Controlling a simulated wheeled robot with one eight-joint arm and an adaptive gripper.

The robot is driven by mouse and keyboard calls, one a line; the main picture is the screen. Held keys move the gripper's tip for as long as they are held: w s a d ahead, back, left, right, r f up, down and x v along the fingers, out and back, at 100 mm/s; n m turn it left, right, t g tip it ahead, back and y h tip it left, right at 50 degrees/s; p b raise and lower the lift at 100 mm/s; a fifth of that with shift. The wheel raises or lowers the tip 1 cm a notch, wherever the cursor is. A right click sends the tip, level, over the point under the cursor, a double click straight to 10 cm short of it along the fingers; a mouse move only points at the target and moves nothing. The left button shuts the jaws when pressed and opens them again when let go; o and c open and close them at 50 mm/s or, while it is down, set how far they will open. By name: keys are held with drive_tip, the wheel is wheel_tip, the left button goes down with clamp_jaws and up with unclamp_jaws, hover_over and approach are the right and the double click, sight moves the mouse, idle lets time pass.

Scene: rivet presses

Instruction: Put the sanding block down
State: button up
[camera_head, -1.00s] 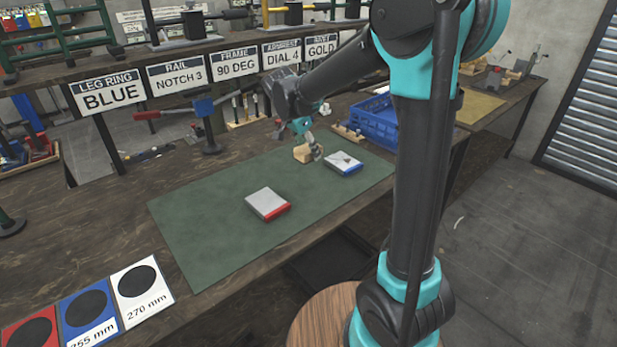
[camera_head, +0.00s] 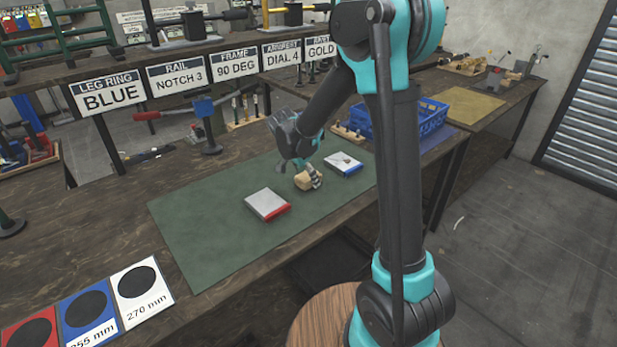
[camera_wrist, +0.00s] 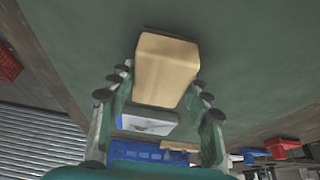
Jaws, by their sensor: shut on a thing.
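The sanding block is a pale tan block (camera_head: 309,180) over the green mat (camera_head: 190,230), between the red-edged box and the blue-edged box. In the wrist view the block (camera_wrist: 166,68) sits between my fingers and sticks out past their tips. My gripper (camera_head: 313,174) is shut on it from above, with the fingers on its two sides. In the head view the fingers hide part of the block. I cannot tell whether its underside touches the mat.
A grey box with a red edge (camera_head: 266,204) lies on the mat to the left. A grey box with a blue edge (camera_head: 343,163) lies to the right. A blue crate (camera_head: 400,122) stands behind. The front left of the mat is clear.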

drive_tip(key=o, duration=1.2)
drive_tip(key=shift+f, duration=0.1)
drive_tip(key=v, duration=1.2)
drive_tip(key=s+d+f+n, duration=0.1)
drive_tip(key=s+d, duration=0.2)
drive_tip(key=s+d+f+n+y, duration=0.1)
drive_tip(key=s+d+f+n, duration=0.1)
drive_tip(key=d, duration=0.2)
drive_tip(key=s+d+f+n+y, duration=0.1)
drive_tip(key=s+d, duration=0.2)
drive_tip(key=d, duration=0.1)
drive_tip(key=shift+s+f+n, duration=0.2)
drive_tip(key=shift+s+n, duration=0.1)
drive_tip(key=shift+s, duration=0.1)
drive_tip(key=s+d+f+n+y, duration=0.1)
drive_tip(key=s+d+f+n, duration=0.2)
drive_tip(key=s, duration=0.3)
drive_tip(key=s+d+f+n+t, duration=0.1)
drive_tip(key=s+d+f+n, duration=0.2)
drive_tip(key=s, duration=0.4)
drive_tip(key=shift+f+y, duration=0.4)
drive_tip(key=shift+f, duration=0.25)
